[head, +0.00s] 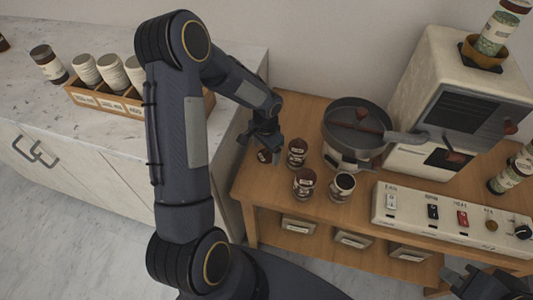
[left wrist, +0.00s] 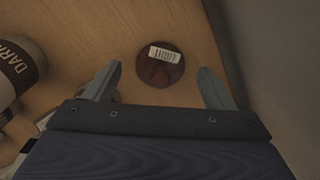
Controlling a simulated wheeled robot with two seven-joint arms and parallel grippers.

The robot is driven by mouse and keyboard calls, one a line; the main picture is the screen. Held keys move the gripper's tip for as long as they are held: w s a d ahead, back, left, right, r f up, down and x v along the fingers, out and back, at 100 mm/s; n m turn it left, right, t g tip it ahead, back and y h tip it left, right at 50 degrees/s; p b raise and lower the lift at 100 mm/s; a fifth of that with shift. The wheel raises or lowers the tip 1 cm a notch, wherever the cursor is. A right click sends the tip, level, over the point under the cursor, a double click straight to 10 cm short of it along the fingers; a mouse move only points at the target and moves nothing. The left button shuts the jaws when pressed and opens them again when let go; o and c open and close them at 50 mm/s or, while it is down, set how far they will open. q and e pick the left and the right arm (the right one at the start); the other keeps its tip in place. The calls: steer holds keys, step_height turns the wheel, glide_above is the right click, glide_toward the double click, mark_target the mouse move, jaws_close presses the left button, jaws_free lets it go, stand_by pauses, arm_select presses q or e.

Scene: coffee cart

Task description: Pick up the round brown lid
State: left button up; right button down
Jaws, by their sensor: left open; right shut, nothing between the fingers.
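The round brown lid (left wrist: 158,78) lies on the wooden cart top, with a white label reading "LIGHT" on it. In the left wrist view it sits between and just beyond the fingertips of my left gripper (left wrist: 160,84), with a gap on both sides. In the head view the lid (head: 264,156) shows small, just below my left gripper (head: 264,142), which is open and empty above it. My right gripper (head: 485,282) is at the bottom right corner of the head view, partly cut off, shut and empty, away from the lid.
Jars with brown tops (head: 297,153) (head: 304,184) and another jar (head: 342,187) stand right of the lid. A jar labelled "DARK" (left wrist: 18,68) is left in the wrist view. A round pan-like container (head: 358,122), a cream machine (head: 440,75) and a switch panel (head: 445,215) are further right.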

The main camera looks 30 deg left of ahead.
arm_select(q)
steer(key=shift+f, duration=0.5)
steer(key=c, duration=1.1)
steer(key=shift+c, duration=0.2)
steer(key=shift+r, duration=0.15)
